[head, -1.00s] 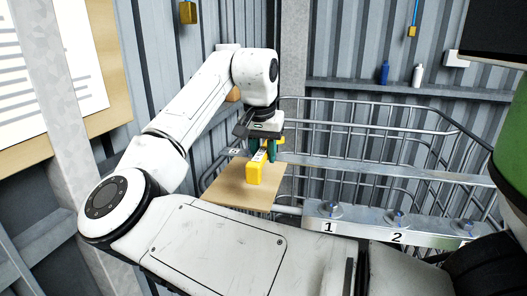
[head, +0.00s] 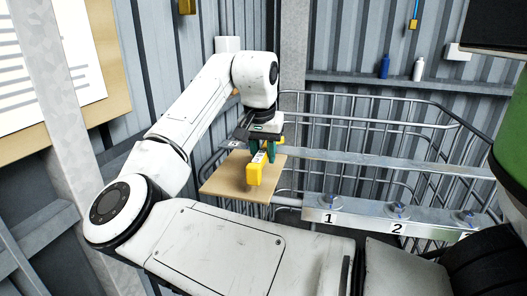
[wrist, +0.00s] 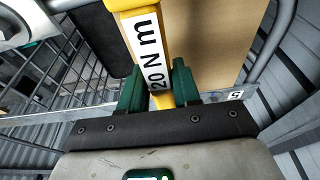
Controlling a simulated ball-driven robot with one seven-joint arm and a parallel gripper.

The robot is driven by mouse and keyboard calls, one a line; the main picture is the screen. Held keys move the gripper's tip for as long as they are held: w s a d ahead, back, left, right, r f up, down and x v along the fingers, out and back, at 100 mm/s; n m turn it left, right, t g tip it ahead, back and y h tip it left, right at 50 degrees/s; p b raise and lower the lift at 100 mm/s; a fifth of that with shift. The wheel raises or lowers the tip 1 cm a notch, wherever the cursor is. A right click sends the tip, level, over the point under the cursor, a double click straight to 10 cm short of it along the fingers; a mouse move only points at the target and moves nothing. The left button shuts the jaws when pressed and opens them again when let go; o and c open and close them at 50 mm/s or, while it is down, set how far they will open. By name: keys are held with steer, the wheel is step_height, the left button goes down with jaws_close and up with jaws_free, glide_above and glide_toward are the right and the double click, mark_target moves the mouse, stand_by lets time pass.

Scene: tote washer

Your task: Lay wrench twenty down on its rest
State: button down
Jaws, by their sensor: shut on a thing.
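Wrench twenty is a yellow tool (head: 254,175) with a white label. In the wrist view the label on the wrench (wrist: 150,48) reads "20 N m". My gripper (head: 267,153) has its green fingers shut on the wrench. In the wrist view my gripper (wrist: 158,85) has one finger on each side of it. A flat tan board (head: 222,182) lies under and behind the wrench in the picture; whether they touch I cannot tell. The board also shows in the wrist view (wrist: 215,42). I cannot make out a separate rest for the wrench.
A metal-barred basket frame (head: 400,100) stands behind and right of the board. A blue bottle (head: 384,67) and a white bottle (head: 419,69) stand on the wall shelf.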

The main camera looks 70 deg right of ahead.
steer(key=shift+f, duration=0.1)
steer(key=shift+x, duration=0.8)
steer(key=shift+a+f, duration=0.2)
steer(key=shift+f, duration=0.1)
stand_by(0.4)
steer(key=shift+c, duration=0.8)
jaws_free()
steer(key=shift+r, duration=0.1)
steer(key=shift+p+v, duration=3.4)
steer(key=shift+v, duration=1)
steer(key=shift+a, duration=0.1)
